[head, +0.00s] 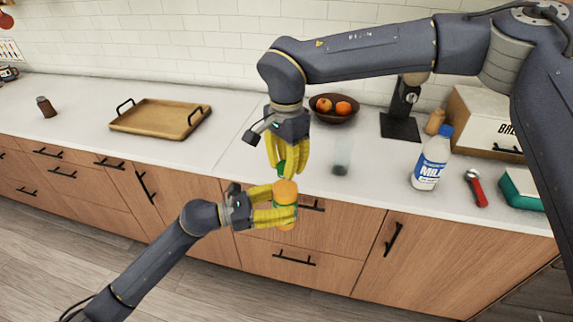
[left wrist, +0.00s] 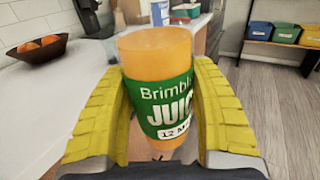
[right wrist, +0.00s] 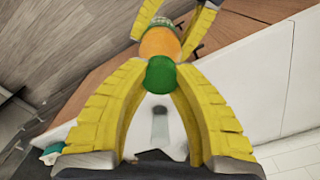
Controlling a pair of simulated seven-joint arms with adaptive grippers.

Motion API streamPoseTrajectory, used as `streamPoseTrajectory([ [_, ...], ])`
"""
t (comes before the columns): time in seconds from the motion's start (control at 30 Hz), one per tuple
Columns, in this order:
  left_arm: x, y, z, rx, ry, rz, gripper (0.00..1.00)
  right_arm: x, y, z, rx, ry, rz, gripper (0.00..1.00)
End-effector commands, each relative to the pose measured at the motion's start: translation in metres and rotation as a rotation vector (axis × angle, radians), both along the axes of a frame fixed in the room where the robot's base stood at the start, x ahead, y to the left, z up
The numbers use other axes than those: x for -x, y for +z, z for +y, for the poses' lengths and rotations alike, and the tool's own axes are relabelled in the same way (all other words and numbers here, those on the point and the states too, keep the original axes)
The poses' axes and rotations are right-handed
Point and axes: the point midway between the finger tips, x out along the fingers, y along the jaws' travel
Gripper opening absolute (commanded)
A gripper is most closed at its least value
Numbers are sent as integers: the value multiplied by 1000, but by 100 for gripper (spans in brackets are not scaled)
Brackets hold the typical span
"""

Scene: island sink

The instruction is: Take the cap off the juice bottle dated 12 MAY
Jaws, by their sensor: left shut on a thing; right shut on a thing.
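The orange juice bottle (head: 284,188) has a green label, which reads "Brimble… JUICE" with a partly hidden "12 MA…" date in the left wrist view (left wrist: 158,50). My left gripper (head: 278,205) is shut around its body and holds it roughly upright in front of the counter edge. No cap shows on the bottle's top in the left wrist view. My right gripper (head: 289,170), pointing down just above the bottle, is shut on a round green cap (right wrist: 160,74). The cap appears apart from the bottle, with a small gap.
On the counter stand a wooden tray (head: 152,116), a fruit bowl (head: 334,113), a glass (head: 342,158), a milk bottle (head: 430,162), a red-handled tool (head: 475,188) and a small brown jar (head: 46,107). The counter's middle is clear.

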Motion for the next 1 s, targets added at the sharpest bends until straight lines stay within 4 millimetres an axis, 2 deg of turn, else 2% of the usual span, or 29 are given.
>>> streamPoseTrajectory([
  [0.4, 1, 0, 0, 0, -1, -1, 0, -3, 1, 2, 4, 656, -5, 0],
  [0.6, 1, 0, 0, 0, -2, -1, 0, -4, 1, 3, 5, 927, -5, 0],
  [0.8, 1, 0, -1, -1, -3, -2, 0, -4, 1, 4, 4, 1050, -6, 0],
  [1.0, 2, 0, -1, -1, -4, -2, 0, -4, 1, 4, 4, 1061, -7, 0],
])
